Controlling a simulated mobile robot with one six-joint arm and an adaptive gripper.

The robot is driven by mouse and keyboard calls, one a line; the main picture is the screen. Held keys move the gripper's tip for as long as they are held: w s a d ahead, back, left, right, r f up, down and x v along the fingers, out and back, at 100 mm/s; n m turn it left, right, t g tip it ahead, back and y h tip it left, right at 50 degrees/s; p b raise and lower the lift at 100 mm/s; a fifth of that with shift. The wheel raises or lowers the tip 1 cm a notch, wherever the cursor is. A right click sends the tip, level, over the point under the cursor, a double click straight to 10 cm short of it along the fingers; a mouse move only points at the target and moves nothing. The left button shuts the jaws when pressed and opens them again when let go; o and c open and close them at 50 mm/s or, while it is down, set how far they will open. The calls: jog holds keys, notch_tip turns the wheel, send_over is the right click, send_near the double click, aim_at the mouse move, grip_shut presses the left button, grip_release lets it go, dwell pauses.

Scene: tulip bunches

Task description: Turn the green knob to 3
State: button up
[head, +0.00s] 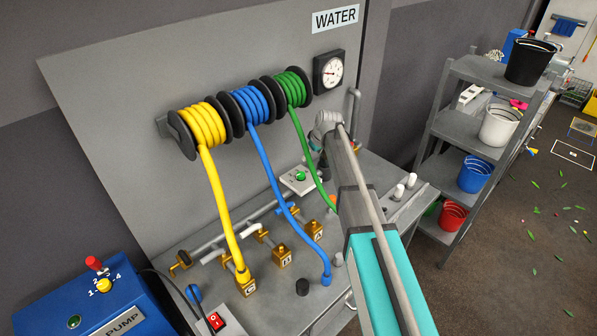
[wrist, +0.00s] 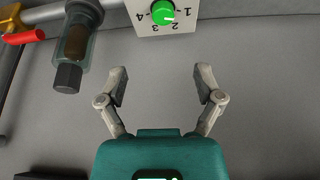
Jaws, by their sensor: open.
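The green knob (wrist: 163,12) sits on a white plate (wrist: 181,27) marked 1 to 4, which appears upside down at the top edge of the wrist view. A pale mark shows on the knob's lower right, but I cannot tell the exact number it points to. In the head view the green knob (head: 300,176) is on its plate on the grey bench, left of my arm. My gripper (wrist: 160,82) is open and empty. Its fingers are apart from the knob, which lies beyond the fingertips.
A brown-filled cylinder (wrist: 76,45) and a red lever (wrist: 24,37) are left of the plate in the wrist view. Yellow (head: 221,203), blue (head: 283,203) and green (head: 306,145) hoses hang from reels. A blue pump box (head: 75,300) is at lower left. Shelves (head: 467,130) with buckets stand right.

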aim_at(301, 174)
jog(key=shift+a+f, duration=0.2)
jog(key=b+x, duration=1.2)
jog(key=x, duration=0.1)
jog(key=shift+s+f+b, duration=0.1)
jog(key=shift+f+b, duration=0.15)
jog(key=shift+b, duration=0.15)
dwell(0.5)
